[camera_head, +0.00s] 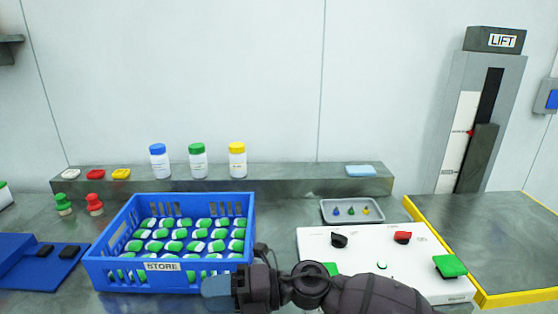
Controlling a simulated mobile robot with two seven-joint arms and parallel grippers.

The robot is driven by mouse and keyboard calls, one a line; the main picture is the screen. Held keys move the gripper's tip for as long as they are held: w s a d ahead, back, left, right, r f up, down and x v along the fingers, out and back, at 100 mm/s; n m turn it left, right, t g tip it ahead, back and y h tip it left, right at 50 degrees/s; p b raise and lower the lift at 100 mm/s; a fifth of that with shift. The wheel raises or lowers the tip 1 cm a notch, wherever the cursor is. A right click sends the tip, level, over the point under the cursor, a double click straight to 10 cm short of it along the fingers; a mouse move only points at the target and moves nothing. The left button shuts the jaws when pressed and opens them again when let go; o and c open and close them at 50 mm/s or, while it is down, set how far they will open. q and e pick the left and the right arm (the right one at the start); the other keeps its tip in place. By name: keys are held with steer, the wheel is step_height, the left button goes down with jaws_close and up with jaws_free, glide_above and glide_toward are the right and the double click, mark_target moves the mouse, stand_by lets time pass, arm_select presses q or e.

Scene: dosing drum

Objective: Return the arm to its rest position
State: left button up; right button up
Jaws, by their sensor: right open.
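My right arm comes in from the bottom right. My right gripper (219,291) is low in the picture, in front of the lower right corner of the blue STORE crate (101,276) and left of the white control panel (319,242). It points left, and its blue-grey fingertip is seen from the side. It is open and I see nothing held in it. The crate holds many green and white capsule-like pieces. Whether the gripper touches the crate I cannot tell. The arm hides part of the panel's front. My left gripper is not in view.
A grey tray (331,218) with small coloured pieces lies behind the panel. Bottles with blue (158,164), green (198,164) and yellow (237,164) caps stand on the back ledge. The LIFT column (473,130) and a yellow-edged plate (492,235) are at right.

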steer(key=w+d+r+m+t+h, duration=0.1)
steer(key=w+d+m+t+h, duration=0.2)
steer(key=d+m+t, duration=0.6)
steer(key=w+d+m+t+h, duration=0.2)
steer(key=d+m+t+h, duration=0.2)
steer(key=m+t, duration=0.8)
steer(key=s+d+f+m+g+h, duration=0.2)
steer(key=d+f+m+h, duration=0.3)
steer(key=d+m, duration=0.15)
steer(key=s+d+f+m+g+h, duration=0.35)
steer(key=d+m, duration=0.25)
steer(key=d, duration=0.2)
steer(key=s+d+f+m+g+h, duration=0.25)
steer(key=s+d+f+g, duration=0.3)
steer(key=s, duration=0.55)
steer(key=s+d+f+m+g+h, duration=0.1)
steer(key=s+d+f+m+g, duration=0.4)
steer(key=s, duration=0.6)
steer(key=w+f+n+t+y, duration=0.1)
steer(key=w+f+n+t, duration=0.1)
steer(key=w+f+t, duration=0.5)
step_height(320, 180, down, 2)
steer(key=shift+d+f+t, duration=0.2)
steer(key=shift+d+t, duration=0.1)
steer(key=shift+t, duration=0.4)
